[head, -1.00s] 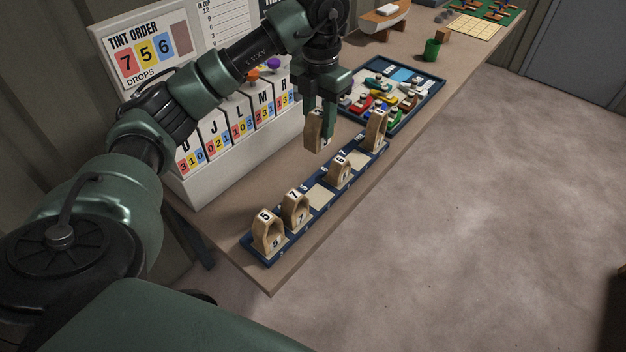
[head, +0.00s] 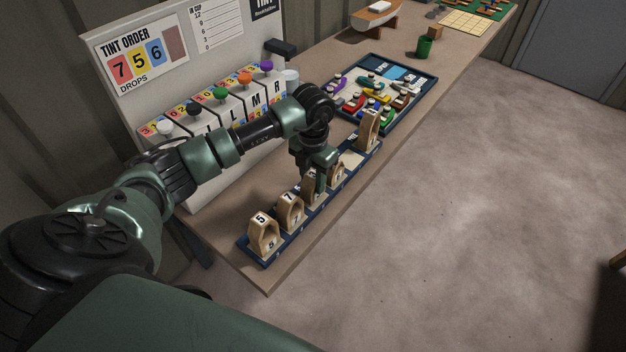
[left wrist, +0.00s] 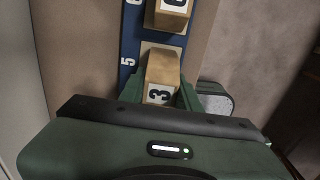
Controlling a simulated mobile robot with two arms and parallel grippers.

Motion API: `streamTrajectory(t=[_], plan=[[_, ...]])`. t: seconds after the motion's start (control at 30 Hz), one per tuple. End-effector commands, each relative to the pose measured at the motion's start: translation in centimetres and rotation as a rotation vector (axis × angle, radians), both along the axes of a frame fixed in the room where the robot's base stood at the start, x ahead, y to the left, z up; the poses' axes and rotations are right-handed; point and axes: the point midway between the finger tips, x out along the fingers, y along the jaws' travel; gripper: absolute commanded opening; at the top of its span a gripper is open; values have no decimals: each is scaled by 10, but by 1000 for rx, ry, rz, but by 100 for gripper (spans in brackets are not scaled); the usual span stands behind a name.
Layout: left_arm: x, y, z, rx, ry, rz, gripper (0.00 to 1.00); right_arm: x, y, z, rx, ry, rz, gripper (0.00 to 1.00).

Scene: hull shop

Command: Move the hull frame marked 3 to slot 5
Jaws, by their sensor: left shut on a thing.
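The hull frame marked 3 (left wrist: 160,92) is a wooden block with a black 3 on a white label. My left gripper (left wrist: 161,94) is shut on it; its green fingers flank the frame in the left wrist view. In the head view the left gripper (head: 316,185) is low over the middle of the blue slot rack (head: 275,255), and partly hides the held frame (head: 310,187). The slot label 5 (left wrist: 127,62) is beside the pale pad at the held frame. I cannot tell whether the frame touches the pad. My right gripper is not in view.
Frames marked 5 (head: 263,238) and 7 (head: 290,214) stand at the near end of the rack. Another frame (head: 338,170) stands just beyond my gripper, and a tall one (head: 368,130) at the far end. A bare pad (head: 351,159) lies between those two.

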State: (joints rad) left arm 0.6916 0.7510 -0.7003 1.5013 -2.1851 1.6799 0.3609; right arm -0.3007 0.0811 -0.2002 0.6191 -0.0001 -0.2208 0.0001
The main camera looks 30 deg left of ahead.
Motion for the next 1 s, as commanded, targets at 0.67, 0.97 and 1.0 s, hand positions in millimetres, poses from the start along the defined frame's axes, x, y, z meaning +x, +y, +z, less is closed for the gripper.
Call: streamTrajectory(t=[0.67, 0.97, 1.0], plan=[[0, 0, -12, 1, -1, 0, 54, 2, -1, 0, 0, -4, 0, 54], [1, 0, -3, 1, -5, -1, 54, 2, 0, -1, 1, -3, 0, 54], [1, 0, 3, 1, -5, -1, 54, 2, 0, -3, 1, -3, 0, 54]])
